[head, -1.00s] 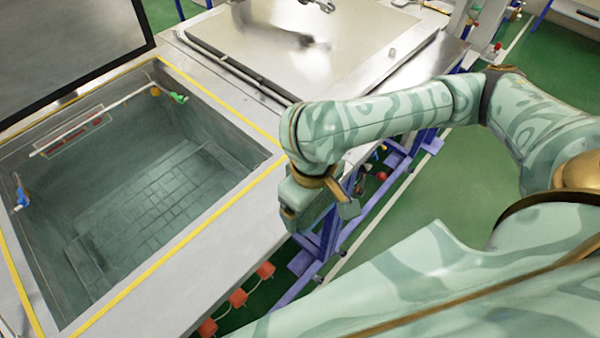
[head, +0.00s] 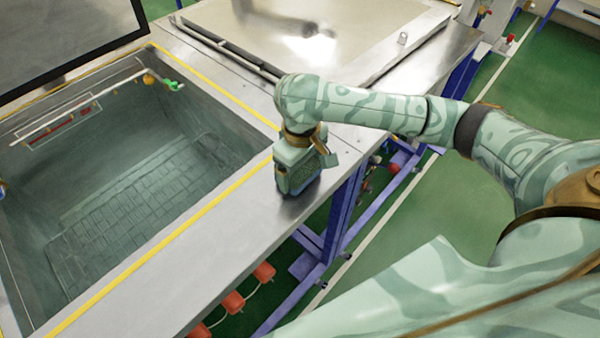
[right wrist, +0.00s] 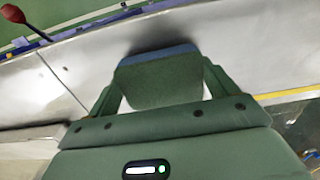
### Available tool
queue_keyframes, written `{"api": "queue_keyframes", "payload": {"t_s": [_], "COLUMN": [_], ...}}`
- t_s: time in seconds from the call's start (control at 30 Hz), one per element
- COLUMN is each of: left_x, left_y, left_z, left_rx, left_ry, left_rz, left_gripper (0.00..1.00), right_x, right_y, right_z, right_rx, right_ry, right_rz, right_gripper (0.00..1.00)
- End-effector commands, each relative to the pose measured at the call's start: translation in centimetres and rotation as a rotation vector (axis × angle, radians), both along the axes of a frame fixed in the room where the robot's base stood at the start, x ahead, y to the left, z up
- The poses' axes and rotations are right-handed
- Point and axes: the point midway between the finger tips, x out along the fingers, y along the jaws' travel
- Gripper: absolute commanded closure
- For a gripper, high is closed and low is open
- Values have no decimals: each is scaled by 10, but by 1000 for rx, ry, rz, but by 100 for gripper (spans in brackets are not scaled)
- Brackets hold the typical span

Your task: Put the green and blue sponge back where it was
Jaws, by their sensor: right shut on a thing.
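The sponge (right wrist: 158,82), green with a blue layer along its far edge, sits between the two fingers of my right gripper (head: 298,180). In the right wrist view the fingers press on its left and right sides. In the head view my right gripper points down over the metal rim (head: 232,236) in front of the open basin, right of the yellow line. The sponge's dark shadow falls on the metal close to it. I cannot tell whether the sponge touches the surface. My left gripper is not in view.
The open basin (head: 225,135) with a tiled floor lies left of my gripper, its dark lid (head: 60,35) raised behind. A closed metal lid (head: 345,40) is at the back. The rim's right edge drops to blue legs (head: 345,210) and red fittings (head: 264,272).

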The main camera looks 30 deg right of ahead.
Motion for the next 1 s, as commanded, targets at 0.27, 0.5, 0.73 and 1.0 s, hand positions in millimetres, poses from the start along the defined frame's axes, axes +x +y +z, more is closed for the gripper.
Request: {"api": "queue_keyframes", "payload": {"t_s": [0.27, 0.5, 0.73, 1.0], "left_x": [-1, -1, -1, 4], "left_y": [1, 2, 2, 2], "left_z": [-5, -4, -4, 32], "left_rx": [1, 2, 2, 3], "left_ry": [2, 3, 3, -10], "left_rz": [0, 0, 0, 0], "left_gripper": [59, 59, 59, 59], "right_x": [1, 1, 0, 1], "right_y": [0, 0, 0, 0], "right_z": [-6, -8, -4, 57], "right_rx": [0, 0, 0, -1], "right_ry": [-2, -3, -3, -8], "right_rz": [0, -1, 1, 0], "right_gripper": [33, 0, 0, 0]}}
